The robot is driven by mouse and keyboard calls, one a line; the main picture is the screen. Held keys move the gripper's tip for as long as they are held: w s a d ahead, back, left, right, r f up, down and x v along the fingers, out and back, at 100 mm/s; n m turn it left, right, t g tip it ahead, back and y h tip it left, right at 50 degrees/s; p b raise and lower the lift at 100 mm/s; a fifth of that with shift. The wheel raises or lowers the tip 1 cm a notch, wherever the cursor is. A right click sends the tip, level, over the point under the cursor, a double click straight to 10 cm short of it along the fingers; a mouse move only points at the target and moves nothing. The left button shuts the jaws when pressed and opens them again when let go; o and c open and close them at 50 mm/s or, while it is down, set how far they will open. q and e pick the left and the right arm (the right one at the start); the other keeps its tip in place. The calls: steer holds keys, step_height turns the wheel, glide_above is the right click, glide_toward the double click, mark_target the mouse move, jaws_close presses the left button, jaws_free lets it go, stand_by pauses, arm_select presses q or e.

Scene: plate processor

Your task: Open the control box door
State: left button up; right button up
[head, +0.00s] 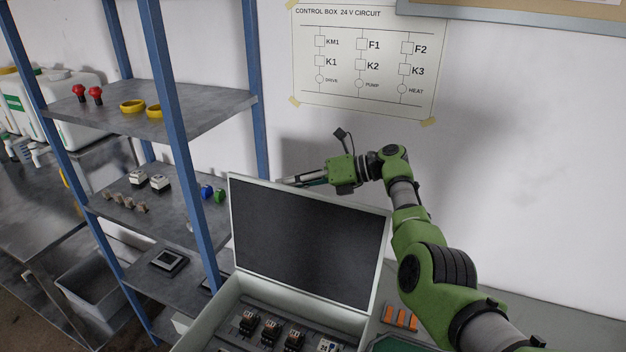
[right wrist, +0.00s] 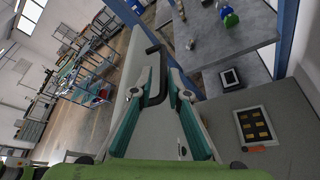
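The control box (head: 212,318) is at the bottom centre of the head view. Its pale-rimmed door (head: 308,240) with a dark inner face stands raised, showing the parts inside. My right gripper (head: 290,181) is behind the door's upper left edge, its tips partly hidden. In the right wrist view, a black handle (right wrist: 163,76) is on the pale outer face of the door (right wrist: 150,140). The fingers of my right gripper (right wrist: 168,80) have a gap between them, with the handle near their tips. I cannot tell whether they touch it. My left gripper is out of view.
A blue-post shelf (head: 185,112) with small parts stands left of the box. A paper circuit diagram (head: 365,60) hangs on the wall behind my right arm. Orange-topped parts (head: 400,318) lie right of the box. The wall area at right is clear.

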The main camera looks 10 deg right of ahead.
steer(key=v, duration=0.6)
steer(key=shift+d, duration=0.25)
steer(key=shift+s, duration=0.15)
steer(key=shift+d+r, duration=0.1)
steer(key=v, duration=1.5)
steer(key=shift+d+p, duration=0.35)
steer(key=shift+d, duration=0.1)
steer(key=shift+f, duration=0.2)
stand_by(0.7)
